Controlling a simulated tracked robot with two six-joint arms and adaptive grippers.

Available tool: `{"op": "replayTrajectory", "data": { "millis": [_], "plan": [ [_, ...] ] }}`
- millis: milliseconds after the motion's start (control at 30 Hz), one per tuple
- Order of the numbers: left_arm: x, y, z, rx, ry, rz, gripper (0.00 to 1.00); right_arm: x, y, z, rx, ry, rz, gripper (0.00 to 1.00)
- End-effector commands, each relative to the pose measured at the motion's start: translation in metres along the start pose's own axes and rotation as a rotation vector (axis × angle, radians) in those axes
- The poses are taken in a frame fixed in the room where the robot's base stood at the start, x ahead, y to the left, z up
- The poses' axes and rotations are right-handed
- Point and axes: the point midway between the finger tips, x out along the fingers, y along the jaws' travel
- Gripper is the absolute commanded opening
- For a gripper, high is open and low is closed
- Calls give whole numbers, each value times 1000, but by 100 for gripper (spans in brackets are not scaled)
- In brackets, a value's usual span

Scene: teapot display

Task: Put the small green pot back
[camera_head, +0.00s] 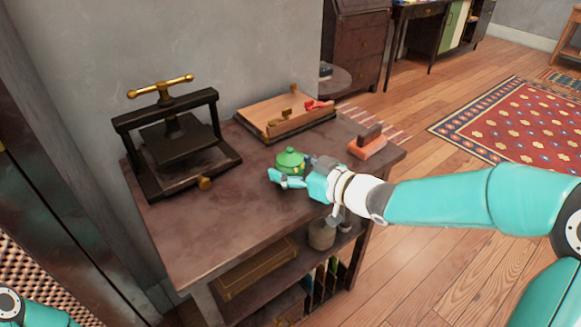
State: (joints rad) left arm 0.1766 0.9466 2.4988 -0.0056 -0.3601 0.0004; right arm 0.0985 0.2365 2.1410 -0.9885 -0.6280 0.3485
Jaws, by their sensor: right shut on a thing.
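The small green pot (290,159) has a domed lid with a knob and is at the middle of the brown wooden table (215,225). My right gripper (292,178) reaches in from the right and is shut on the pot. The gripper hides the pot's lower part, so I cannot tell whether it touches the table top. On the left only a bit of my left arm shows at the bottom corner; its gripper is out of view.
A black press with a brass handle (170,150) stands left on the table. A wooden board with red-handled tools (285,118) lies at the back. An orange block-like tool (367,147) lies at the right edge. The table's front left is clear.

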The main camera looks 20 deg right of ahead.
Motion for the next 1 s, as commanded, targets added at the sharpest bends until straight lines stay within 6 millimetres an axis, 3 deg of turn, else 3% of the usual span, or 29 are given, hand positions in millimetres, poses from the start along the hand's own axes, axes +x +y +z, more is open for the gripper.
{"op": "replayTrajectory", "data": {
  "millis": [200,367,567,800,1000],
  "plan": [
    [-2,1,0,0,0,0,40,-1,0,-4,-1,2,0,17],
    [-10,4,0,0,0,0,40,-4,0,-21,-3,3,0,17],
    [-33,12,0,0,0,0,40,-14,1,-66,-5,5,2,17],
    [-69,25,0,0,0,0,40,-28,1,-133,-4,5,3,17],
    [-93,33,0,0,0,0,40,-36,1,-175,-2,3,2,17]
  ]
}}
